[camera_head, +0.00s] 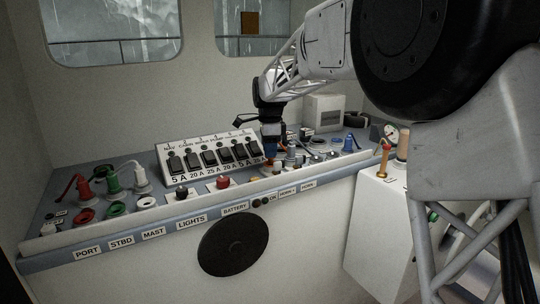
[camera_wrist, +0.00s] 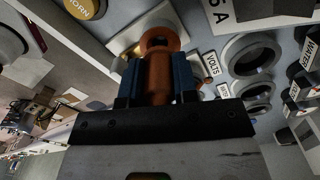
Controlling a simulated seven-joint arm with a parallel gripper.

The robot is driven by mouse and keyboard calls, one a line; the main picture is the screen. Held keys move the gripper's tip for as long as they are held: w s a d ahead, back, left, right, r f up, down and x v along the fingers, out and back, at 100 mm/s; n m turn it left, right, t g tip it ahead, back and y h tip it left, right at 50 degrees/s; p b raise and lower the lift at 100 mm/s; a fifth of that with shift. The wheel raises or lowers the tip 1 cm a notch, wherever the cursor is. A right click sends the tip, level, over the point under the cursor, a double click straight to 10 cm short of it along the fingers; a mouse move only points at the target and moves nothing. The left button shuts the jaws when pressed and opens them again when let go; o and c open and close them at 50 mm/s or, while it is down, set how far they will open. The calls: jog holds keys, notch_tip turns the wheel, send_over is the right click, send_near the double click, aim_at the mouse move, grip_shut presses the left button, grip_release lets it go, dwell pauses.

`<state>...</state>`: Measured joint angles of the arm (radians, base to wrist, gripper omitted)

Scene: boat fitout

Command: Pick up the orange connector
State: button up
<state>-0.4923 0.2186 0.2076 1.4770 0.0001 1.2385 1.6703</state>
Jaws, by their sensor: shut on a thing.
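The orange connector (camera_wrist: 158,78) shows in the middle of the wrist view, upright between the two blue fingers of my gripper (camera_wrist: 157,82). The fingers are shut on its sides. Its round end points toward a pale plate on the panel. I cannot tell whether it touches the plate or is clear of it. In the head view, my gripper (camera_head: 271,148) points down at the grey-blue console, just right of the switch block. The connector is mostly hidden there by the fingers.
The switch block (camera_head: 210,155) stands close to the left of my gripper. Red, green and white connectors (camera_head: 113,180) stand at the console's left end. A blue-grey connector (camera_head: 291,155) is just right of my gripper. A white box (camera_head: 378,215) with levers stands at the right.

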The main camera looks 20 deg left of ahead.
notch_tip(320, 180, up, 8)
jog(key=shift+f, duration=0.15)
dwell(0.8)
